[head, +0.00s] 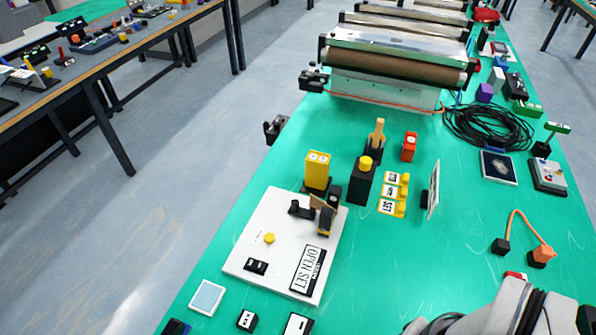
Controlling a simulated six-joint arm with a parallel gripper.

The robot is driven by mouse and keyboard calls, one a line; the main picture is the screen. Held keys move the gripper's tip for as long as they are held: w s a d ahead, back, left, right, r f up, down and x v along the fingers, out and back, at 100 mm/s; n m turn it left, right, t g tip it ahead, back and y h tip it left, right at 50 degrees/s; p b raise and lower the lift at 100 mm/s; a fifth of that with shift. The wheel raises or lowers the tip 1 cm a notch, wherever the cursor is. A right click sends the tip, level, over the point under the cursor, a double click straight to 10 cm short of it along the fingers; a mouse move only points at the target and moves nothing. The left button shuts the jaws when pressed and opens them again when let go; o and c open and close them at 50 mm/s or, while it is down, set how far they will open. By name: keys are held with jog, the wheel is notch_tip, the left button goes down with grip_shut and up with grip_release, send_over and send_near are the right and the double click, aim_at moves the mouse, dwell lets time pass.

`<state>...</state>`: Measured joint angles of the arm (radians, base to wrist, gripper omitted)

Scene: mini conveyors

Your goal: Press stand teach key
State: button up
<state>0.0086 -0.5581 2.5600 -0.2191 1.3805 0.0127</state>
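A black upright block (360,184) with a yellow button on top (365,161) stands near the middle of the green bench. A white plate (255,222) lies in front and to its left. I cannot tell from the picture which button is the stand teach key. Part of my arm shows at the bottom right; my gripper is not in view.
A yellow block on a black base (317,170), yellow tags (393,194) and an upright white card (433,190) crowd the buttons. A roller conveyor (395,70) and coiled black cable (488,126) lie behind. An orange cable (520,222) lies right. Bench between card and tablet is clear.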

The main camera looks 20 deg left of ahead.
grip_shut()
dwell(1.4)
